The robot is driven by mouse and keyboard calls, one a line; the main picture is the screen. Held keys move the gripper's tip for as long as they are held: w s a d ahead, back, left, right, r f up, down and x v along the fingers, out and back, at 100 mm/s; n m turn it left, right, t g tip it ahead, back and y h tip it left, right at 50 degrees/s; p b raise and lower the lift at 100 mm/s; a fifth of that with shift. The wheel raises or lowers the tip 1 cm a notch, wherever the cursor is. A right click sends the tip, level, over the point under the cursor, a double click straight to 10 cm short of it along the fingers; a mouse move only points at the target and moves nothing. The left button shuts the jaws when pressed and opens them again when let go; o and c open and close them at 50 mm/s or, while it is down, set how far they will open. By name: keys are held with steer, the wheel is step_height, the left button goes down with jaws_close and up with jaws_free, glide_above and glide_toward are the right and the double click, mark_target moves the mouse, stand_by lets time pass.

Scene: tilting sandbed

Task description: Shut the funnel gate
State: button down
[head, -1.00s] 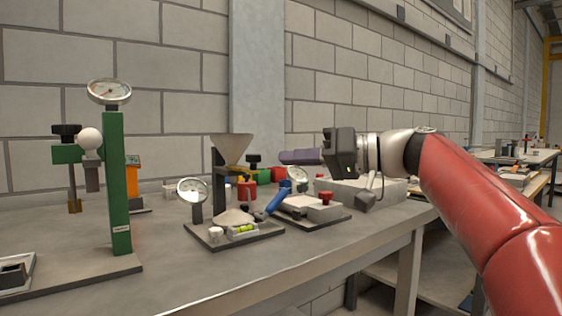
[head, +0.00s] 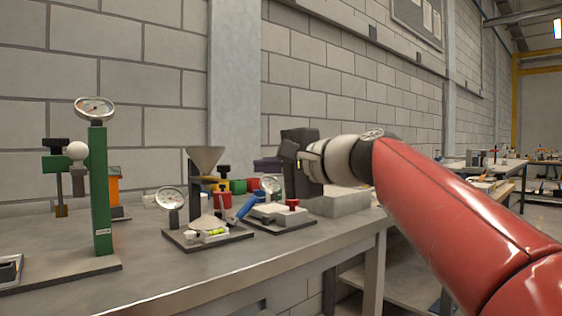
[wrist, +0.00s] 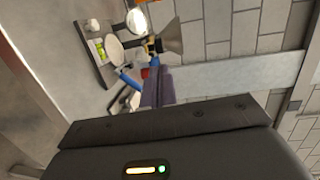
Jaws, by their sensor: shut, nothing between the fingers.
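The grey funnel (head: 205,158) stands on a dark post above a small heap of sand on a dark base plate (head: 215,241). Small yellow and black parts sit below its mouth; I cannot tell how the gate stands. In the wrist view the funnel (wrist: 172,36) is at the top, lying sideways in the picture. In the wrist view the fingers (wrist: 157,88) are together and empty, pointing toward the funnel stand.
A round gauge (head: 170,199) stands left of the sand. A blue cylinder (head: 246,207) leans right of it. A second plate with a gauge and red knob (head: 292,203) lies below my gripper. A green gauge stand (head: 101,190) is at left.

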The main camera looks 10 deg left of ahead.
mark_target(229, 166)
steer(key=p+x, duration=0.1)
steer(key=x, duration=0.7)
steer(key=shift+p, duration=0.3)
steer(key=shift+w+a+r, duration=0.1)
steer(key=shift+w+a, duration=0.1)
steer(key=shift+w+a+p, duration=0.45)
steer(key=shift+w+a, duration=0.25)
steer(key=shift+a, duration=0.05)
